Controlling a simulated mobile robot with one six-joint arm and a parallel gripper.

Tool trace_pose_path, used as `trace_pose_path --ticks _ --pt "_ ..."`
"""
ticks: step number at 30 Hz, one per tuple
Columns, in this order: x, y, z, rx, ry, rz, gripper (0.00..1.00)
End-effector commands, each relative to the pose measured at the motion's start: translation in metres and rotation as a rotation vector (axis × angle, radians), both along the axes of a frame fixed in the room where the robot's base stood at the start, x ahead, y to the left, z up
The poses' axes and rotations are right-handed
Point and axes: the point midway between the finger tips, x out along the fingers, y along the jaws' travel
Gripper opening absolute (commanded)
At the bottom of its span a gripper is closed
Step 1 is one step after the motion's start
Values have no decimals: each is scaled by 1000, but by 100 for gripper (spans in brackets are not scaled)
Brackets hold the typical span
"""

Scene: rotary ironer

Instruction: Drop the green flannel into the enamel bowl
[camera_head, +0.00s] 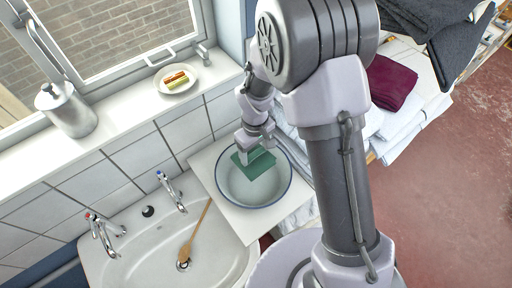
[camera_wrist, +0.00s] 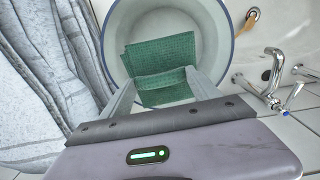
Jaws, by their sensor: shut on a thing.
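The green flannel (camera_head: 255,163) hangs at my gripper (camera_head: 252,150) over the far part of the enamel bowl. In the wrist view my gripper (camera_wrist: 152,88) is shut on the green flannel (camera_wrist: 160,52), which spreads out on both sides of the fingertips. The enamel bowl (camera_head: 262,199) is pale with a blue rim and stands on a white surface beside the sink. It also shows in the wrist view (camera_wrist: 215,20), behind and below the cloth. I cannot tell whether the cloth touches the bowl's inside.
Folded white linen and a maroon cloth (camera_head: 392,82) are at the right. A metal can (camera_head: 66,110) and a plate (camera_head: 176,80) stand on the windowsill.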

Motion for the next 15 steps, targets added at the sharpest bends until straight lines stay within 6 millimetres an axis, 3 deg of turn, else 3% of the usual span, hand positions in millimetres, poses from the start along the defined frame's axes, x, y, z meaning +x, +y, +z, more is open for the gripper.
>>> trace_pose_path --ticks 7,15 --pt "0 0 -43 -1 1 0 33" --pt "0 0 -48 0 0 0 33"
